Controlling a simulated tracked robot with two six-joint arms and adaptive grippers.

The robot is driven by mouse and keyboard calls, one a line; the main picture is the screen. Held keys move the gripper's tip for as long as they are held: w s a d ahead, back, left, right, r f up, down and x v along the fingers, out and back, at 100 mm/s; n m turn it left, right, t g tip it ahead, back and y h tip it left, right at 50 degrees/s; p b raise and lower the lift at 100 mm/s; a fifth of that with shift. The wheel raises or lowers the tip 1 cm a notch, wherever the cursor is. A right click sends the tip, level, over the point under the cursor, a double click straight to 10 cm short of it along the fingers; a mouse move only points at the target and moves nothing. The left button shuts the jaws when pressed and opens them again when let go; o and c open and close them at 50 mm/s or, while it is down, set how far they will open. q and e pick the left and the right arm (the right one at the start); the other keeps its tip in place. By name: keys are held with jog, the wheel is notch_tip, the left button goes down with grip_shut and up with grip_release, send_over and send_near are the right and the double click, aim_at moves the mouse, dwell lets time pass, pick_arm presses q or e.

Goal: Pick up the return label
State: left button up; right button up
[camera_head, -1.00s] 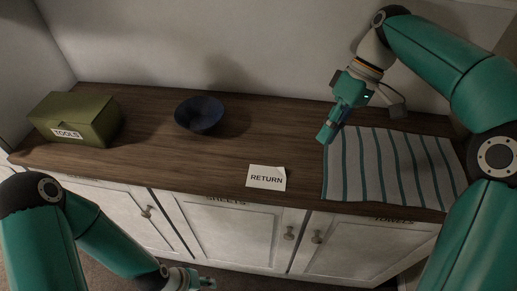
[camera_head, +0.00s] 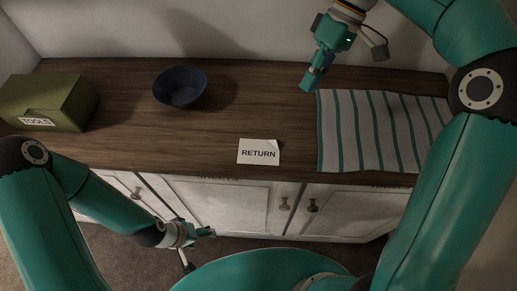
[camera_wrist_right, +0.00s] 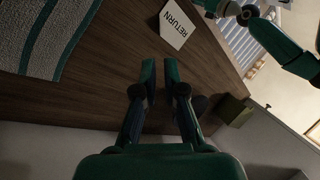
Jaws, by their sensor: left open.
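The return label (camera_head: 258,152) is a white card printed RETURN, lying flat near the front edge of the wooden counter (camera_head: 205,136). It also shows at the top of the right wrist view (camera_wrist_right: 178,24). My right gripper (camera_head: 308,85) is above the back of the counter, beside the cloth's left edge, apart from the label. My left gripper (camera_head: 208,232) is low in front of the cabinet doors, below and left of the label, open and touching nothing visible.
A green TOOLS box (camera_head: 62,99) stands at the left and a dark blue bowl (camera_head: 180,90) left of centre. A striped cloth (camera_head: 378,130) covers the right part. Cabinet doors with knobs (camera_head: 284,204) lie below the counter's edge. Counter around the label is clear.

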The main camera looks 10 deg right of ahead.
jog(key=b, duration=0.1)
send_near(277, 141)
jog(key=x, duration=0.2)
jog(key=shift+s+f, duration=0.35)
jog(key=shift+s, duration=0.05)
jog(key=shift+w+x, duration=0.15)
jog(key=shift+x, duration=1.3)
jog(key=shift+w+x, duration=0.1)
jog(key=shift+x, duration=1.4)
jog(key=shift+a, duration=0.1)
grip_shut()
